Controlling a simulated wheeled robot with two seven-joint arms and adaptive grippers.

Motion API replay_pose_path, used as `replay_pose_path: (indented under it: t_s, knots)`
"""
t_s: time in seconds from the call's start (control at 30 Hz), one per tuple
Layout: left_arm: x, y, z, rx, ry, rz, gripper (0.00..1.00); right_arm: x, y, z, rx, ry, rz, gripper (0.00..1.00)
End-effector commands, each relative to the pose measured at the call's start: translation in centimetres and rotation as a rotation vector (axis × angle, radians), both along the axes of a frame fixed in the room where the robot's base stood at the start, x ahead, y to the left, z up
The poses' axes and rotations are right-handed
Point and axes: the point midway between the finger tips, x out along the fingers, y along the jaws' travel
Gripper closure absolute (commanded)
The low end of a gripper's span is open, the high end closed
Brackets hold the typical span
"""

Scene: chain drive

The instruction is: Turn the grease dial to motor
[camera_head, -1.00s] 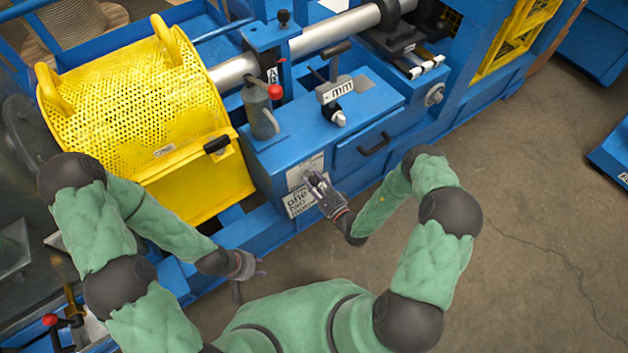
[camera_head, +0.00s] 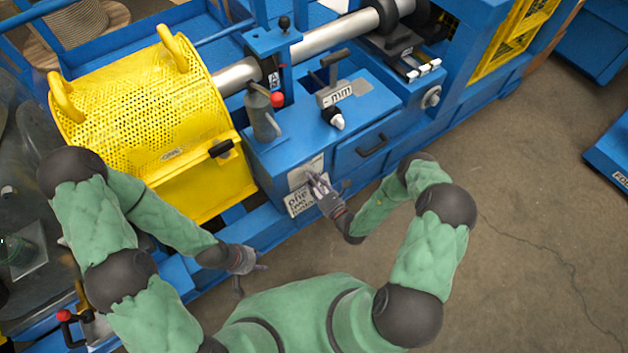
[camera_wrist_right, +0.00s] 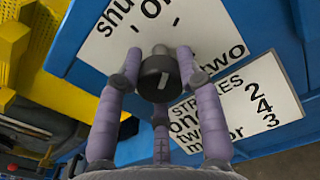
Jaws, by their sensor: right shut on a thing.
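The grease dial (camera_wrist_right: 159,78) is a round black knob with a white mark, on a white label plate (camera_wrist_right: 105,28) on the machine's blue front. On the plate I read "shut" at upper left and "two" at right. My right gripper (camera_wrist_right: 158,66) has its purple-grey fingers around the dial and is shut on it. In the head view my right gripper (camera_head: 318,180) is at the front panel and hides the dial. My left gripper (camera_head: 256,276) hangs below the yellow guard, fingers spread, holding nothing.
A white card (camera_wrist_right: 240,110) headed "STROKES" sits below the dial, with "one", "two", "motor" and numbers. The yellow perforated guard (camera_head: 140,110) is left of the panel. A grey pump with a red knob (camera_head: 277,99) stands above.

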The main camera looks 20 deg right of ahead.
Motion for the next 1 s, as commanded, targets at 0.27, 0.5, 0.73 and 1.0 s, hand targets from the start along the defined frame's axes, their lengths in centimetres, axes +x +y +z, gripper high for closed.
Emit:
replay_pose_path:
  t_s: [0.27, 0.5, 0.73, 1.0]
  knots:
    - [0.0, 0.0, 0.9, 0.0, 0.0, 0.0, 0.6, -0.1, 0.1, -0.1, 0.246, 0.095, -0.002, 0.95]
    - [0.0, 0.0, 1.3, 0.0, 0.0, 0.0, 0.6, -0.1, 0.1, -0.1, 0.461, 0.173, -0.001, 0.95]
    - [0.0, 0.0, 1.7, 0.0, 0.0, 0.0, 0.6, -0.1, 0.1, -0.2, 0.666, 0.247, -0.001, 0.95]
    - [0.0, 0.0, 1.9, 0.0, 0.0, 0.0, 0.6, -0.1, 0.1, -0.2, 0.907, 0.335, -0.001, 0.95]
